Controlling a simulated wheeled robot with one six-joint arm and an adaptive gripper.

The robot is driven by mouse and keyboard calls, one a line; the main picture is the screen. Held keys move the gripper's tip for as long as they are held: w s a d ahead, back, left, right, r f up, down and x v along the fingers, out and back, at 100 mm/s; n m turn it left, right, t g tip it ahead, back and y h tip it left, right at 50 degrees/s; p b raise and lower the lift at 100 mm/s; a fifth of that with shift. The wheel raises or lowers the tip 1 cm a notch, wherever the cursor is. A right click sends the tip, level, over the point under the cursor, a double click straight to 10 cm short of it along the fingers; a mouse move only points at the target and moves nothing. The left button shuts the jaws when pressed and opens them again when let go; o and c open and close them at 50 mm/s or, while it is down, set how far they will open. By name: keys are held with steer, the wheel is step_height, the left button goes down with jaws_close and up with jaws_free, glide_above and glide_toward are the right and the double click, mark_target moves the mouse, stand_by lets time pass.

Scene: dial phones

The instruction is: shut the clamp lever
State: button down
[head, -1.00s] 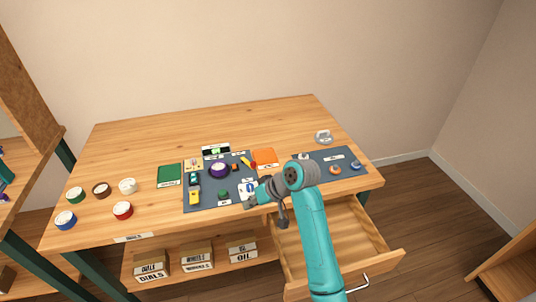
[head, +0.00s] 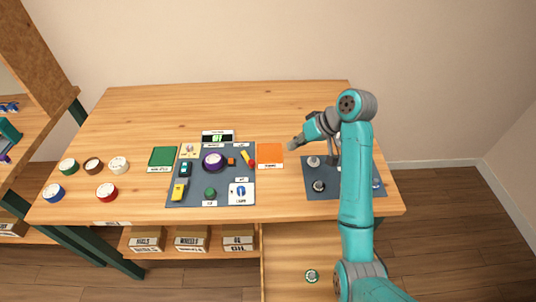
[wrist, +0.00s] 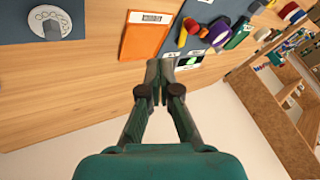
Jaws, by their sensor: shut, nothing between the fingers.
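My gripper (head: 294,145) is shut and empty, held up over the table near the orange tray (head: 270,153) and the right-hand grey mat (head: 315,196). In the wrist view its fingertips (wrist: 159,69) meet, with the orange tray (wrist: 148,40) beyond them. A small pale part (head: 313,161) and a small dark-ringed part (head: 319,186) sit on the right-hand mat. My arm covers some of that mat and what stands there. I cannot make out the clamp lever for certain, nor whether it is open. A pale dial-like disc (wrist: 50,22) shows in the wrist view.
A green tray (head: 162,156) and several round pots stand to the left. An open drawer (head: 285,258) juts out below, with a small green-rimmed part (head: 311,276) inside. The table's back is clear.

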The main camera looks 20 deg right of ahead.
glide_toward(248, 157)
steer(key=d+f, duration=0.2)
steer(key=f, duration=0.1)
steer(key=s+d+f, duration=0.1)
steer(key=shift+s+f, duration=0.1)
steer(key=shift+f, duration=0.3)
steer(key=shift+a, duration=1.9)
steer(key=shift+a, duration=0.25)
